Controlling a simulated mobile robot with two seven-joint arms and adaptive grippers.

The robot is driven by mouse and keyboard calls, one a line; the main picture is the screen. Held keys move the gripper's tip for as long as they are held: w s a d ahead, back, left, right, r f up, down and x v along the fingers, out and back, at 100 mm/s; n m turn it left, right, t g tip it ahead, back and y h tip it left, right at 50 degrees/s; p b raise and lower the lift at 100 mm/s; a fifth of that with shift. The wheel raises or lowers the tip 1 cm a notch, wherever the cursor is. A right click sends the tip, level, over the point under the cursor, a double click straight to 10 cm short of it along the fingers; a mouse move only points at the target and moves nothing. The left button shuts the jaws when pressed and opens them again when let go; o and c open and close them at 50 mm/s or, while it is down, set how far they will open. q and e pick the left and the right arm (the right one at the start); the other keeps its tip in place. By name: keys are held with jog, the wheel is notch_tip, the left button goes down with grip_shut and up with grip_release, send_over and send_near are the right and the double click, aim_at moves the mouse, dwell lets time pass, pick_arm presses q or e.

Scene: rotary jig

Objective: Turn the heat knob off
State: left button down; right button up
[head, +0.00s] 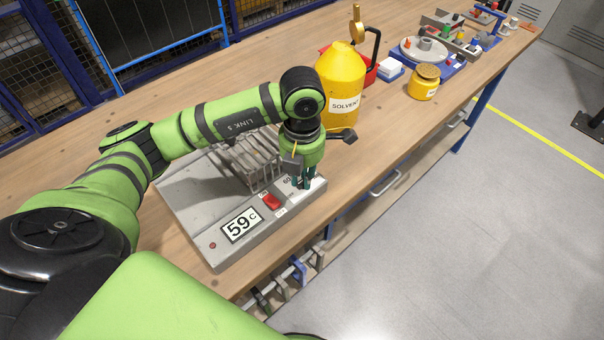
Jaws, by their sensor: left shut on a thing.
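The heat unit is a grey box (196,210) on the wooden bench, with a display (241,225) reading 59 C and a red switch (271,201) on its sloped front panel. My left gripper (302,184) points down at the right end of this panel. Its dark fingers are shut around the heat knob, which they hide almost fully. Part of a white dial scale with a "60" mark shows beside the fingers. The knob's pointer and angle cannot be seen. My right gripper is out of view.
A metal rack (250,160) stands on the unit, close behind my gripper. A yellow solvent can (341,85) stands just beyond my wrist. A yellow jar (425,82) and blue trays with fixtures lie farther right. The bench's front edge is close.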

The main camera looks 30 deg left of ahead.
pick_arm(q)
jog(key=shift+w+r, duration=0.15)
jog(key=c, duration=1.2)
grip_release()
notch_tip(320, 180, up, 12)
jog(key=shift+f, duration=0.1)
